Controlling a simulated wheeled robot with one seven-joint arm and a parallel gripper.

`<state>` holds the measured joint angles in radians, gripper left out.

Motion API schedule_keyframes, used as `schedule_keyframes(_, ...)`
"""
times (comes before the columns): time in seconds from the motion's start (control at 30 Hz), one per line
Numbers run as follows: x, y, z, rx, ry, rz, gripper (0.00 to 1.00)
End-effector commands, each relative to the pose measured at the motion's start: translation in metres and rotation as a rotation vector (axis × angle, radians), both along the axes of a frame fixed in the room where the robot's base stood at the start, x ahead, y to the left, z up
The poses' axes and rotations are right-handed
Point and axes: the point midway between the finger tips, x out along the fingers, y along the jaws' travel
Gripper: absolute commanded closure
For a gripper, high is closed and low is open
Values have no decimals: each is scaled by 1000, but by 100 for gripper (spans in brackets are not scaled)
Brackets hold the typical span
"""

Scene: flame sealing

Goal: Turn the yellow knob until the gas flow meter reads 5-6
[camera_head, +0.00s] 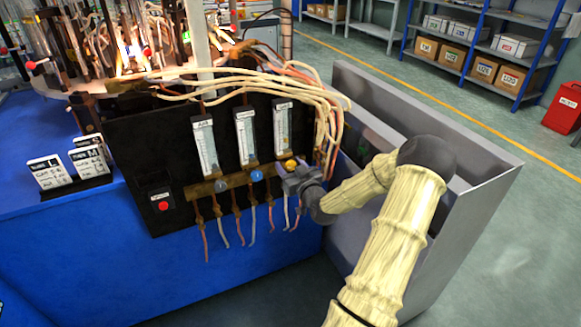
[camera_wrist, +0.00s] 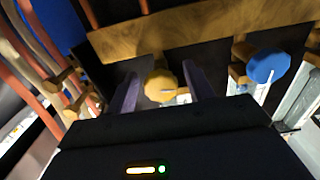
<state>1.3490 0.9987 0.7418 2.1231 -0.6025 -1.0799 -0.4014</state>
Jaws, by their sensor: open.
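The yellow knob (camera_head: 290,163) is at the right end of the brass bar on the black panel, below the rightmost flow meter (camera_head: 283,128). Its reading is too small to tell. My gripper (camera_head: 292,178) is at the knob. In the wrist view, the yellow knob (camera_wrist: 160,86) lies between the two spread fingers of my gripper (camera_wrist: 160,92), with visible gaps on both sides. The gripper is open and not closed on the knob. The gripper body hides the lower part of the knob in the head view.
A blue knob (camera_head: 256,175) and a grey knob (camera_head: 221,186) sit left along the bar. Hoses hang below the bar and loop at the panel's right side. A red button (camera_head: 163,206) is at lower left. A grey bin (camera_head: 450,225) stands right, under my arm.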

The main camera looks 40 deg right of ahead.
Motion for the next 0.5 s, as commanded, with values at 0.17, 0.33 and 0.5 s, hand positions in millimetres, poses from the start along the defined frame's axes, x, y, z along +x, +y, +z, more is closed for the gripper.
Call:
schedule_keyframes(0.17, 0, 0, 0, 0, 0, 0, 63)
schedule_keyframes(0.33, 0, 0, 0, 0, 0, 0, 90)
schedule_keyframes(0.5, 0, 0, -1, -23, 7, 1, 90)
